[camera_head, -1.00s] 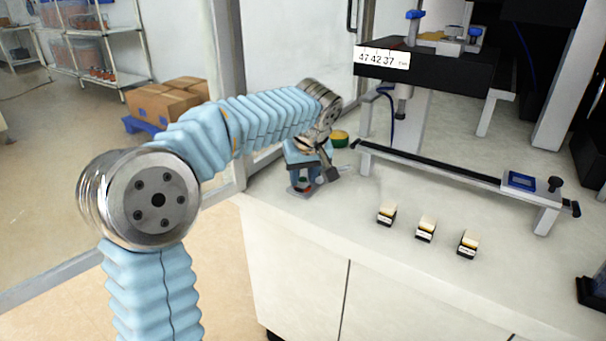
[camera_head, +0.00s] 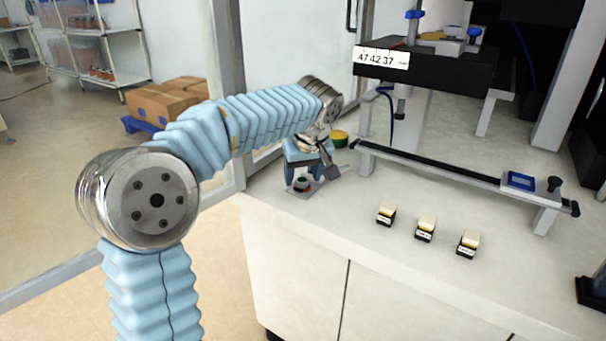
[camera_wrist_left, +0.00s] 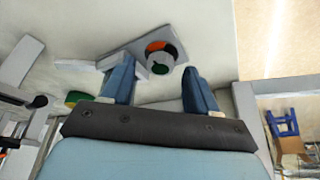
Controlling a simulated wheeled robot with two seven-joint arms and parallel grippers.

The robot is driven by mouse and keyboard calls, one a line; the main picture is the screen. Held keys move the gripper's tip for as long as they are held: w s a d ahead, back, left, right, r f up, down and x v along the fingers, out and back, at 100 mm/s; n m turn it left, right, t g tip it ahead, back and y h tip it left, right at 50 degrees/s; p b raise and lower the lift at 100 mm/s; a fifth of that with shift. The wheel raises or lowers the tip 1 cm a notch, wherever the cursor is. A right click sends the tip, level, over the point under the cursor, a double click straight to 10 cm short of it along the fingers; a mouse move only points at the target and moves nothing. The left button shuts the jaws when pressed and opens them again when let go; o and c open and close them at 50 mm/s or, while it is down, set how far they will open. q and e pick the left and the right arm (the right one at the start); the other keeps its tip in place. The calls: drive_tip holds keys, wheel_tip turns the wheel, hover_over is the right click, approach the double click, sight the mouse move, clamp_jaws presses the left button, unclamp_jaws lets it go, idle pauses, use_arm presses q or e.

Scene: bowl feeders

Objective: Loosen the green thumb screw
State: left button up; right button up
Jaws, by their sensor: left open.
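The green thumb screw (camera_wrist_left: 158,69) shows in the left wrist view as a small dark green disc at the end of a grey round body with an orange-red patch. This body stands on a small grey plate (camera_wrist_left: 117,54). In the head view the same fixture (camera_head: 302,184) is small, near the counter's left edge. My left gripper (camera_wrist_left: 158,68) is open, its two blue fingers apart on either side of the screw in the picture. In the head view the left gripper (camera_head: 308,170) is just above the fixture. I see no contact. My right gripper is out of view.
A green and yellow round object (camera_head: 340,138) lies behind the gripper. A rail (camera_head: 440,170) on posts stands to the right. Three small labelled blocks (camera_head: 426,229) sit on the counter in front of it, with bare counter between.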

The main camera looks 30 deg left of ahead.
use_arm(q)
drive_tip(key=p+v, duration=0.1)
drive_tip(key=v, duration=1.2)
drive_tip(key=shift+s+d, duration=0.1)
drive_tip(key=shift+s, duration=0.1)
